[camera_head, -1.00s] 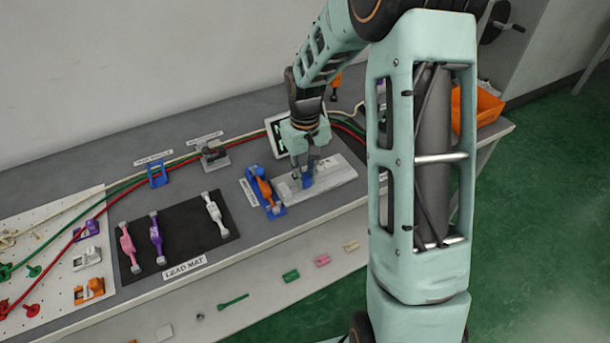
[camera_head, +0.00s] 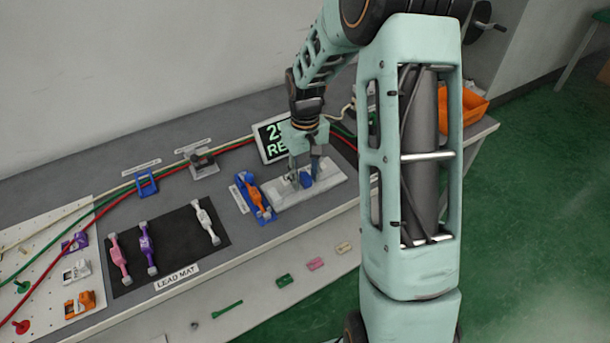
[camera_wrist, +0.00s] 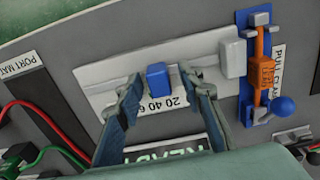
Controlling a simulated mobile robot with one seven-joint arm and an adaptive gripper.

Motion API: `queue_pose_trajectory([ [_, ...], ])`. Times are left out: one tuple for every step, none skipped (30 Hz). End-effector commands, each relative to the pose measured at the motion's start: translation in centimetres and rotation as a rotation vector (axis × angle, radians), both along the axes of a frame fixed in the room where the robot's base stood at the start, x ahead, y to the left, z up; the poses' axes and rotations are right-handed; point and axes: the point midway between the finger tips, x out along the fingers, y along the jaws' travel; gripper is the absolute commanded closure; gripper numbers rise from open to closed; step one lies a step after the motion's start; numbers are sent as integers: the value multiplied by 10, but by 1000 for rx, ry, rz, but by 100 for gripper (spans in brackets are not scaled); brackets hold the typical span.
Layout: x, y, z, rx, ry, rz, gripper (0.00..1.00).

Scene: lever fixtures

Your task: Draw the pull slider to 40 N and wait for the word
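The pull slider is a pale plate (camera_head: 333,178) with a blue block (camera_head: 306,180) as its handle. In the wrist view the block (camera_wrist: 157,74) stands over a scale (camera_wrist: 160,105) reading "20 40 6", the rest cut off. My gripper (camera_head: 302,174) is over the plate with its fingers pointing down. In the wrist view its fingers (camera_wrist: 160,76) are apart, one on each side of the block, with gaps showing. A display (camera_head: 268,138) behind shows a number starting with 2 above "RE"; my gripper hides the rest. The wrist view shows part of "READY" on it (camera_wrist: 178,149).
A blue fixture with an orange lever (camera_head: 254,198) stands just left of the plate; it is close at right in the wrist view (camera_wrist: 263,70). A black lead mat (camera_head: 175,240) holds pink, purple and white leads. Cables (camera_head: 110,195) run along the back. An orange bin (camera_head: 465,105) is at right.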

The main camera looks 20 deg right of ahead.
Motion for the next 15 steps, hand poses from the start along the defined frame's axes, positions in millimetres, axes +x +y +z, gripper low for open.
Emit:
queue_pose_trajectory([
  [1, 0, 4, 0, -2, 0, 65],
  [1, 0, 6, 0, -2, 0, 65],
  [1, 0, 11, 0, -3, -1, 65],
  [1, 0, 16, 0, -4, -1, 65],
  [1, 0, 21, 0, -5, -1, 65],
  [1, 0, 29, 0, -5, -1, 65],
  [2, 0, 35, 0, -6, -1, 65],
  [2, 0, 42, -1, -7, -1, 65],
  [2, 0, 51, -1, -7, 0, 65],
  [2, 0, 58, -1, -8, 0, 65],
  [2, 0, 65, 0, -6, 0, 65],
  [1, 0, 73, 0, -6, 0, 65],
  [1, 0, 79, 0, -6, -1, 65],
  [2, 0, 85, 0, -6, -1, 65],
  [1, 0, 92, -1, -4, -1, 65],
])
